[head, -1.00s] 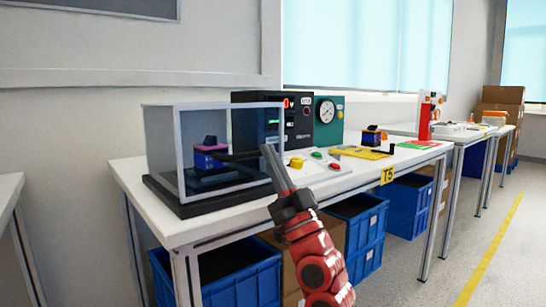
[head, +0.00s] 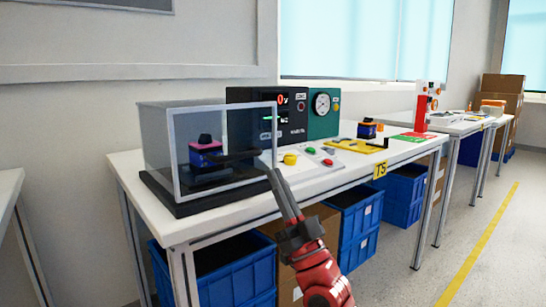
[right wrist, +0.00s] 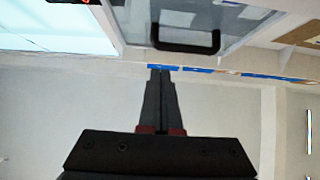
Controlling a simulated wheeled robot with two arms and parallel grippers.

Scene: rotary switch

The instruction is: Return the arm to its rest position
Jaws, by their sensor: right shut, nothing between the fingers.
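My right gripper (head: 272,174) is shut and empty, on the red arm that comes up from the bottom of the head view. Its fingertips are at the front edge of the white table (head: 238,209), close to the right front corner of the clear test box. The closed fingers also show in the right wrist view (right wrist: 160,75). The clear box (head: 222,140) has a black base and holds a dark device with a purple band (head: 205,156). My left gripper is out of view.
A black instrument (head: 293,118) and a green gauge unit (head: 323,112) stand behind the control panel (head: 312,162) with its coloured buttons. A yellow plate (head: 355,146) lies farther right. Blue bins (head: 232,277) sit under the table. The floor at right (head: 415,280) is clear.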

